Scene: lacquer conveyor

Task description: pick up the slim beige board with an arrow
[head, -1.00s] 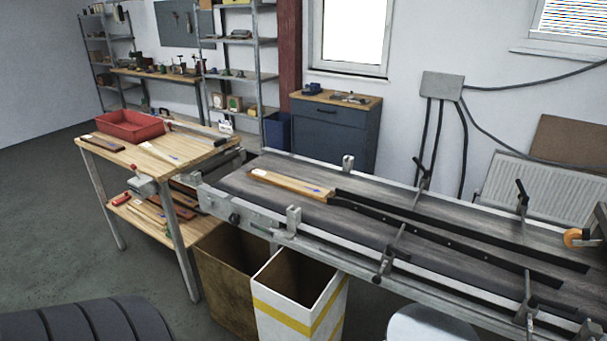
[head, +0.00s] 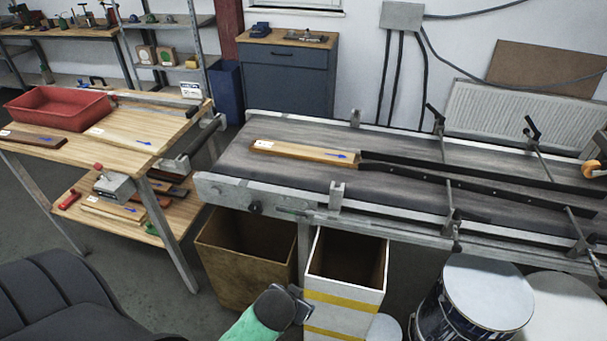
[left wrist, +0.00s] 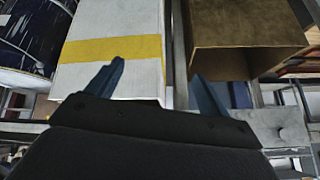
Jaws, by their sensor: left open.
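A slim beige board (head: 300,151) with a blue arrow at its right end and a brown left end lies flat on the conveyor belt. A paler beige board (head: 125,139) with a blue arrow lies on the wooden table at left. My left gripper (head: 298,298) is low at the front of the white bin, well below and apart from both boards. In the left wrist view its two blue fingers (left wrist: 157,70) are spread with nothing between them. My right gripper is not in view.
The conveyor (head: 235,160) has dark guide rails and clamp posts. Below it stand a brown bin (head: 215,258) and a white bin (head: 335,285) with yellow bands. Drums (head: 490,295) stand at right. The table also holds a red tray (head: 60,118) and a dark board (head: 35,139).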

